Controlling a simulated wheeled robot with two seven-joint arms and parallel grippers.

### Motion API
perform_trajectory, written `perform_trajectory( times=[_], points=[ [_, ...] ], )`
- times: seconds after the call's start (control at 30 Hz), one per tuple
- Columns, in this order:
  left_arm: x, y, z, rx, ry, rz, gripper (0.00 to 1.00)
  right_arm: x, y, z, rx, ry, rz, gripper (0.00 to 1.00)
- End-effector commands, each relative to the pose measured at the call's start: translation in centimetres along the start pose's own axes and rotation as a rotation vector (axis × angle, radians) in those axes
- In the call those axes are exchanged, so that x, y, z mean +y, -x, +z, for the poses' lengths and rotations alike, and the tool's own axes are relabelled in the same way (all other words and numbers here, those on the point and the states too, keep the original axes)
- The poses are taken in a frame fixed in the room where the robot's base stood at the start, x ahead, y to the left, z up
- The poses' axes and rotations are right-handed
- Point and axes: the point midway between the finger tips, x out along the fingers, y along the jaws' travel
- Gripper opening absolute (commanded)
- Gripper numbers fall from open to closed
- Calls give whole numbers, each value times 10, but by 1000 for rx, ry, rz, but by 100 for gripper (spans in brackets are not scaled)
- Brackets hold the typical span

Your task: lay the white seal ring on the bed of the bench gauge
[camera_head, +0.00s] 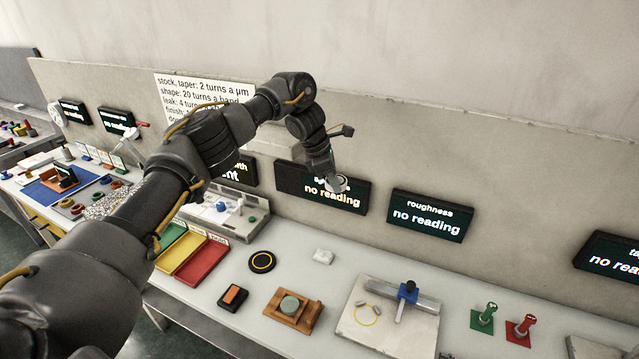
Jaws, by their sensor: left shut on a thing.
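My left gripper (333,172) is raised above the bench in front of a dark "no reading" screen. It is shut on a small pale round piece, the white seal ring (341,184), which is partly hidden by the fingers. Two gauge-like fixtures stand on the bench: a pale grey plate (350,327) with a yellow circle, a bar and a blue slider at the lower right, and a grey unit (250,232) with a blue knob further left. I cannot tell which is the bench gauge. The ring is clear of both. My right gripper is not in view.
Yellow, green and red trays (205,262) lie left of centre. Green (483,318) and red (521,330) stands are at right.

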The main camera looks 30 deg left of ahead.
Motion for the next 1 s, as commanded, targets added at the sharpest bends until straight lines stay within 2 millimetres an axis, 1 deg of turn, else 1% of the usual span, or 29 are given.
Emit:
perform_trajectory(
  times=[0.03, 0.17, 0.27, 0.33, 0.37, 0.4, 0.47, 0.5, 0.57, 0.6, 0.67, 0.7, 0.73, 0.8, 0.9, 1.0],
  points=[
    [-16, 1, 7, 4, -97, -36, 0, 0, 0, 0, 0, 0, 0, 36],
    [-59, -16, 11, 2, -302, -129, 0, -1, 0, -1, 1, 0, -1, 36],
    [-94, -38, 4, 2, -447, -193, 0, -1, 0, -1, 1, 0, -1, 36],
    [-121, -56, -7, 0, -551, -239, 0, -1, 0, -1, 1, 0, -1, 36],
    [-133, -64, -14, 0, -596, -258, 0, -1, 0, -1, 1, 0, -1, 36],
    [-150, -75, -26, 0, -658, -284, 0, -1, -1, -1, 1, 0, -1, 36],
    [-175, -91, -46, 0, -745, -321, 0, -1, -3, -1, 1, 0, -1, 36],
    [-191, -103, -62, -1, -802, -344, 0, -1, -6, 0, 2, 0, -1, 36],
    [-213, -121, -88, -1, -877, -373, 0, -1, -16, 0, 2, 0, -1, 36],
    [-226, -136, -105, -2, -921, -391, 0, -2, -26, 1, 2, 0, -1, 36],
    [-243, -160, -131, -2, -977, -412, 0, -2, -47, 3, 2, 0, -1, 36],
    [-252, -177, -147, -2, -1004, -423, 0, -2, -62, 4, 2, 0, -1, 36],
    [-257, -186, -155, -2, -1020, -427, 0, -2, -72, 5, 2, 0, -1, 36],
    [-264, -204, -170, -2, -1044, -434, 0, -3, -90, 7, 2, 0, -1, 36],
    [-270, -227, -185, -2, -1063, -440, 0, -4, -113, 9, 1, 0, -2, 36],
    [-274, -243, -196, -2, -1073, -445, 0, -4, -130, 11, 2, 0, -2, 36]
  ],
)
